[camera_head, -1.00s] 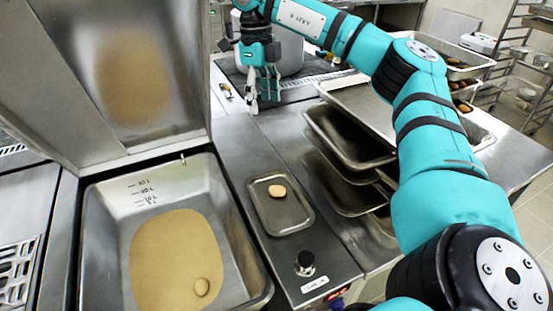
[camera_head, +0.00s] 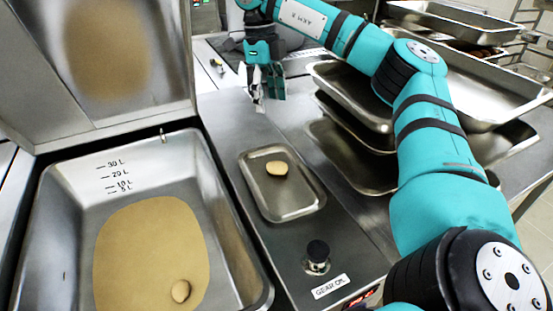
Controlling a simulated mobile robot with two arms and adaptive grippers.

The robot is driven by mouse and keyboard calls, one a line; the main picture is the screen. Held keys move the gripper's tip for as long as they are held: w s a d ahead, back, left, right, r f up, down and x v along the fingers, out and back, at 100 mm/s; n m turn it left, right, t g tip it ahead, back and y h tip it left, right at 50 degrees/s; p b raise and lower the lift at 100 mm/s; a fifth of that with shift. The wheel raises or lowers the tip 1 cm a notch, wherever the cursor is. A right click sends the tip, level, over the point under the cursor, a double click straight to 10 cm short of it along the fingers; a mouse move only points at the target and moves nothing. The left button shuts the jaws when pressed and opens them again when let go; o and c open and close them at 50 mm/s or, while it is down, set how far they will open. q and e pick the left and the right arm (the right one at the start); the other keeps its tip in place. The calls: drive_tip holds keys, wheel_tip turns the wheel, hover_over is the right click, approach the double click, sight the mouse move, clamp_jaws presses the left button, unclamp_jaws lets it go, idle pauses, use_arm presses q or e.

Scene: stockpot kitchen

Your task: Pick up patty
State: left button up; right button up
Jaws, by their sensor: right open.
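A small tan patty (camera_head: 277,168) lies on a shallow metal tray (camera_head: 287,207) on the counter, right of the big pan. A second round patty (camera_head: 181,290) sits in the tan layer at the bottom of the pan. My right gripper (camera_head: 267,103) hangs over the counter beyond the tray, fingers pointing down, open and empty. It is apart from the patty on the tray. My left gripper is not in view.
The deep pan (camera_head: 130,185) with a raised metal lid (camera_head: 105,65) fills the left side. A black knob (camera_head: 318,251) stands in front of the tray. Stacked metal trays (camera_head: 350,158) stand to the right, under my right arm. The counter strip between gripper and tray is clear.

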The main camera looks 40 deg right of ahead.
hover_over(276, 166)
drive_tip(key=f, duration=1.3)
drive_tip(key=shift+w+d, duration=0.15)
drive_tip(key=shift+w, duration=0.25)
drive_tip(key=shift+s+f+p, duration=0.15)
drive_tip(key=shift+f+p, duration=0.1)
drive_tip(key=shift+f, duration=1.15)
drive_tip(key=shift+s+f+p, duration=0.15)
drive_tip(key=shift+f+p, duration=0.1)
drive_tip(key=shift+f, duration=1.1)
drive_tip(key=c, duration=0.9)
